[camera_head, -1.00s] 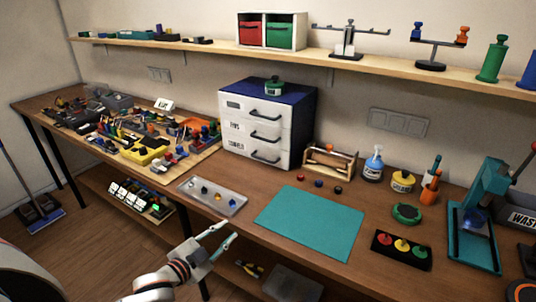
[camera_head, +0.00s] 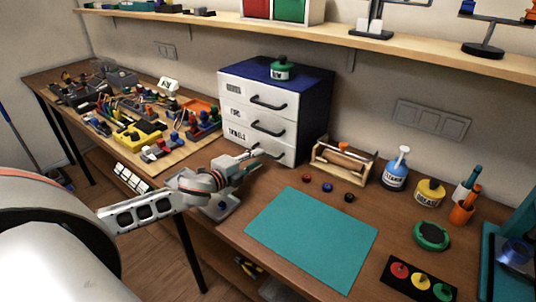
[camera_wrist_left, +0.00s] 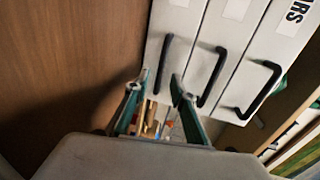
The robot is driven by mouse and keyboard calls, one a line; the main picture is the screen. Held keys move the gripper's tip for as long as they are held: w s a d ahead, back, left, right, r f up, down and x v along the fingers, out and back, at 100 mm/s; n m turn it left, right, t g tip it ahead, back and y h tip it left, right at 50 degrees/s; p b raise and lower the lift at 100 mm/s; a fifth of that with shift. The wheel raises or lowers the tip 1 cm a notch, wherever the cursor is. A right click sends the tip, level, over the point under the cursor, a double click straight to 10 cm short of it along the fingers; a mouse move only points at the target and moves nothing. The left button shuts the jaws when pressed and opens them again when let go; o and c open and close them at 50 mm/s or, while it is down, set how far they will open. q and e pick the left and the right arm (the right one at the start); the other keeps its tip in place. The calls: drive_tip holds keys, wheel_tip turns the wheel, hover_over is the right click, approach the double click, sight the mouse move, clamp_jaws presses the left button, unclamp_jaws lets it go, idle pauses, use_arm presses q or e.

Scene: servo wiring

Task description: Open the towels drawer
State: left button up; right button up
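A drawer cabinet (camera_head: 315,110) with a dark blue body and three white drawers stands on the desk. Its labels are too blurred to read with certainty. The bottom drawer (camera_head: 235,134) is closed and has a black handle (camera_head: 270,153). My left gripper (camera_head: 258,154) reaches in front of it, partly hiding the drawer front. In the left wrist view the drawers run sideways, and the bottom handle (camera_wrist_left: 164,58) lies at the opening between the spread fingertips of my left gripper (camera_wrist_left: 160,80). I cannot tell whether they touch it. My right gripper is out of view.
A green-lidded round container (camera_head: 281,69) sits on the cabinet. A cluttered parts board (camera_head: 165,160) lies to the left and a wooden toolbox (camera_head: 343,158) to the right. A teal mat (camera_head: 312,238) lies in front, bare. My arm covers much of the grey tray.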

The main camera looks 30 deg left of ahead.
sight(266, 154)
use_arm(q)
drive_tip(key=shift+x, duration=2.8)
drive_tip(key=shift+c, duration=0.3)
drive_tip(key=shift+d, duration=0.1)
clamp_jaws()
